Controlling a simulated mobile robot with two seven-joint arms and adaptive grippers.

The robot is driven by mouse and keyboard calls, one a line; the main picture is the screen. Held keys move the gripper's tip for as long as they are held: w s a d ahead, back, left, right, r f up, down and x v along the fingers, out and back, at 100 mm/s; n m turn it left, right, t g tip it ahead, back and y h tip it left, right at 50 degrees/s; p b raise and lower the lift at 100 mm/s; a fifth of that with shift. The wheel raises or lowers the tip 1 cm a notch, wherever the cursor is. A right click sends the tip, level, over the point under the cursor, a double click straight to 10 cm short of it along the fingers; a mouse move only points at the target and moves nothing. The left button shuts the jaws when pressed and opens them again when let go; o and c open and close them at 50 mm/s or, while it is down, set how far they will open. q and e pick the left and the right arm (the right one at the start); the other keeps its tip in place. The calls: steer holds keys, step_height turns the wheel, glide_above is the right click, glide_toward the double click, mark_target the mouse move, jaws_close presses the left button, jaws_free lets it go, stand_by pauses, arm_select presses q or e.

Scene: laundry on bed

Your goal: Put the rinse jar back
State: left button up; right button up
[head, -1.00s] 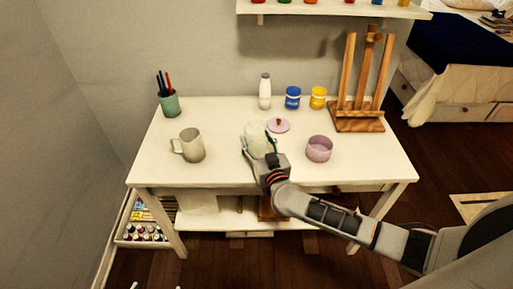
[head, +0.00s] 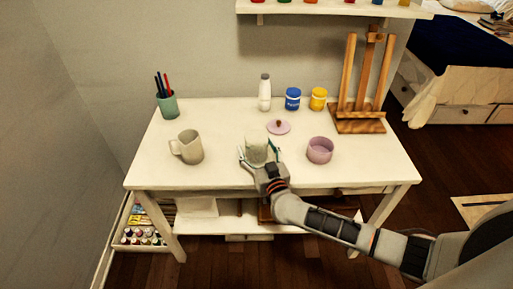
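The rinse jar (head: 256,148), a pale, glassy, greenish-grey jar, stands upright on the white table near the front middle. My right gripper (head: 257,154) reaches in from the front with its fingers spread on either side of the jar. A small gap shows between the left finger and the jar, so the gripper looks open. The jar's lower front is partly hidden by the gripper. My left gripper is not in view.
A grey mug (head: 187,147) stands to the left and a pink bowl (head: 320,150) to the right. A pink lid (head: 278,127) lies just behind. A white bottle (head: 264,93), blue jar (head: 293,98), yellow jar (head: 318,98), pen cup (head: 168,104) and wooden easel (head: 360,100) line the back.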

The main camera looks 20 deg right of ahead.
steer(key=s+p, duration=0.1)
steer(key=s, duration=0.5)
steer(key=s+p, duration=0.1)
steer(key=s, duration=0.4)
steer(key=shift+s+d+r, duration=0.2)
steer(key=shift+s, duration=0.2)
steer(key=s+a+f+n+g+y, duration=0.2)
steer(key=s+a+n+y, duration=0.2)
steer(key=s+a+y, duration=0.45)
steer(key=s+d+f+g+h, duration=0.5)
steer(key=s+d+f, duration=0.3)
steer(key=s+f, duration=0.4)
steer(key=shift+s+d+f+h, duration=0.2)
steer(key=shift+d+h, duration=0.15)
steer(key=shift+h, duration=0.4)
